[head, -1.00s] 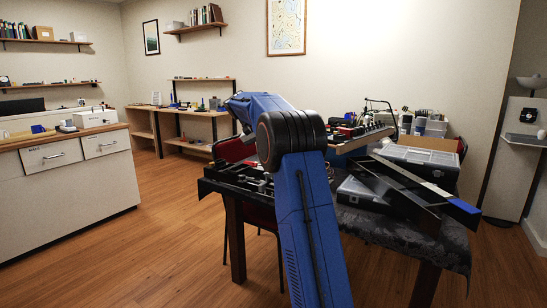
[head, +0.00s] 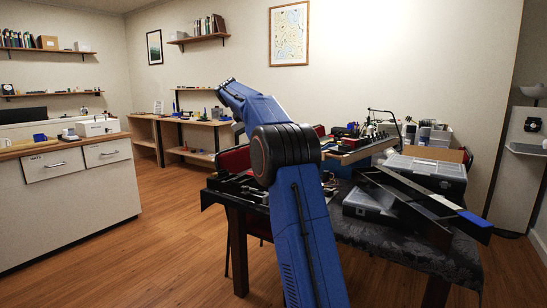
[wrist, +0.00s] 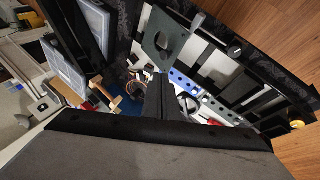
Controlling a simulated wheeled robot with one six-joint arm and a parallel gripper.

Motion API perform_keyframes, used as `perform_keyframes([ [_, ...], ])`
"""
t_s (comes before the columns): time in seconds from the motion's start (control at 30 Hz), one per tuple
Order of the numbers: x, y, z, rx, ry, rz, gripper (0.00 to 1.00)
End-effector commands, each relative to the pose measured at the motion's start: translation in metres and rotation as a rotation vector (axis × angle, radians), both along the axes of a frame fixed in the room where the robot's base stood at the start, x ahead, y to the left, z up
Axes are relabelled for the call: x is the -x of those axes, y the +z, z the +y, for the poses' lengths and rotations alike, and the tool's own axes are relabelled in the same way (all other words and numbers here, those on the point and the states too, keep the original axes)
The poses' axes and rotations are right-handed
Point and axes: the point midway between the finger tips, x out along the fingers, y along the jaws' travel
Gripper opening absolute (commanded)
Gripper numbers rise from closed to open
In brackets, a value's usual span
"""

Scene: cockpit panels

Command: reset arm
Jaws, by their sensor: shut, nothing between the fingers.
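My blue arm (head: 290,190) rises in front of the table in the head view. Its upper part slants up and to the left from the black elbow joint. My gripper is not clearly visible in the head view. In the wrist view my gripper (wrist: 160,92) points down over the cluttered table, its dark fingers together with nothing seen between them.
The cloth-covered table (head: 405,237) carries a grey-lidded case (head: 428,170) and long dark rails with a blue end (head: 474,218). A white drawer counter (head: 80,205) stands at left, a wooden shelf unit (head: 200,125) behind. Floor between counter and table is clear.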

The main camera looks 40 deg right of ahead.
Motion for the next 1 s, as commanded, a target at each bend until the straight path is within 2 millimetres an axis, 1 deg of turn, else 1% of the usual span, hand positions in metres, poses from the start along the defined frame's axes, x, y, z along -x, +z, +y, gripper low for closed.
perform_keyframes([
  [0.1,-0.007,0.009,0.009,0.001,0.001,-0.002,0.0],
  [0.3,-0.011,0.016,0.015,0.0,0.0,0.0,0.0],
  [0.47,-0.011,0.017,0.016,0.0,0.0,0.0,0.0],
  [0.57,-0.007,0.019,0.019,-0.004,0.011,-0.002,0.0],
  [0.67,0.003,0.023,0.028,-0.017,0.043,-0.007,0.0],
  [0.77,0.021,0.027,0.042,-0.038,0.097,-0.014,0.0],
  [1.0,0.073,0.028,0.082,-0.1,0.24,-0.038,0.0],
])
